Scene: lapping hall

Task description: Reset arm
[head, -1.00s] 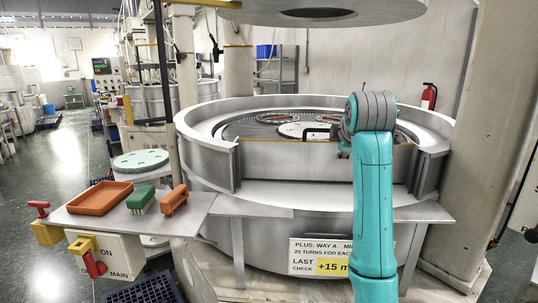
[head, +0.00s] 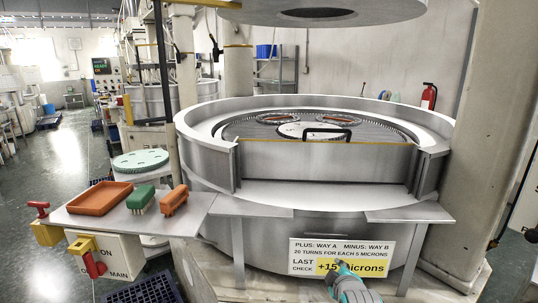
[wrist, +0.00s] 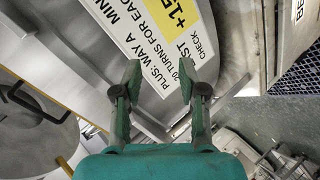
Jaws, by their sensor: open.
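My gripper (wrist: 160,82) is open and empty in the wrist view, its two teal and dark fingers spread apart. Beyond the fingers is the white and yellow sign (wrist: 165,25), which appears tilted there. In the head view my arm shows only at the bottom edge, folded low in front of the machine. Its teal part (head: 352,287) overlaps the lower edge of the sign (head: 315,246). The rest of the arm is out of the head view.
The round lapping machine (head: 300,195) fills the middle, with a black handle on its plate. At left, a shelf (head: 95,219) bears an orange tray (head: 101,198), a green brush (head: 140,198) and an orange block (head: 174,200). A pillar (head: 495,130) stands at right.

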